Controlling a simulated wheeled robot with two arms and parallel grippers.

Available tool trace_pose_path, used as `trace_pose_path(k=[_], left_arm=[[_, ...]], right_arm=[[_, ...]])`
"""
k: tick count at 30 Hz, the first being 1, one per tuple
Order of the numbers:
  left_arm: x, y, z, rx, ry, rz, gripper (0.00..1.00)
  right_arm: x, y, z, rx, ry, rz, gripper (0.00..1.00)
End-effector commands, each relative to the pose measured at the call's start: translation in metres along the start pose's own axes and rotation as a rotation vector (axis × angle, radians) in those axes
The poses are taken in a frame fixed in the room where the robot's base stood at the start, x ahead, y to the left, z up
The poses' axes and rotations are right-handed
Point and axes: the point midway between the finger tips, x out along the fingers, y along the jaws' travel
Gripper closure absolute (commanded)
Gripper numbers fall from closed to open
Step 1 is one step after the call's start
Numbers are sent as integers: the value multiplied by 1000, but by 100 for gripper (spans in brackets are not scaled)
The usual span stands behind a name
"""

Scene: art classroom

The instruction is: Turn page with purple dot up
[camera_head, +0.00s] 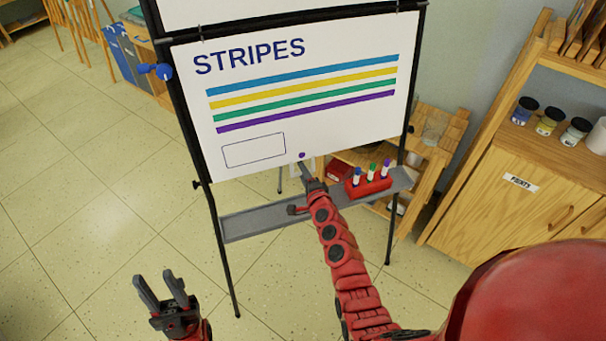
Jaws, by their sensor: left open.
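A white page (330,128) headed STRIPES hangs from the easel's top bar, with blue, yellow, green and purple stripes and an empty outlined box. A small purple dot (302,155) is at its bottom edge, right of the box. My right gripper (298,187) is just below the dot, its fingers spread apart and one fingertip close under the page's bottom edge. I cannot tell whether it touches the page. Nothing shows between its fingers. My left gripper (160,287) is open and empty, low at the left, away from the easel.
The easel's grey tray (250,222) runs below the page, behind my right gripper. A red holder (368,186) with several markers stands on it. A wooden cabinet (515,195) with paint jars is at right. The floor at left is clear.

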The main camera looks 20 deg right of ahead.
Motion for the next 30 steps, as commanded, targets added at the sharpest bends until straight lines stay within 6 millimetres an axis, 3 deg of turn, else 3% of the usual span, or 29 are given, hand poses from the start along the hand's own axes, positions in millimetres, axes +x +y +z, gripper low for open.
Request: trace_pose_path(k=[3, 9, 10, 17, 30], left_arm=[[0, 0, 0, 0, 0, 0, 57], [0, 0, 0, 0, 0, 0, 57], [0, 0, 0, 0, 0, 0, 57], [3, 0, 0, 0, 0, 0, 57], [21, -1, -4, 0, 0, 0, 57]], right_arm=[[0, 0, 0, 0, 0, 1, 62], [0, 0, 0, 0, 0, 1, 98], [0, 0, 0, 0, 0, 1, 100], [-4, 0, 0, 0, 0, 2, 100], [-43, -5, -1, 0, 3, 1, 100]])
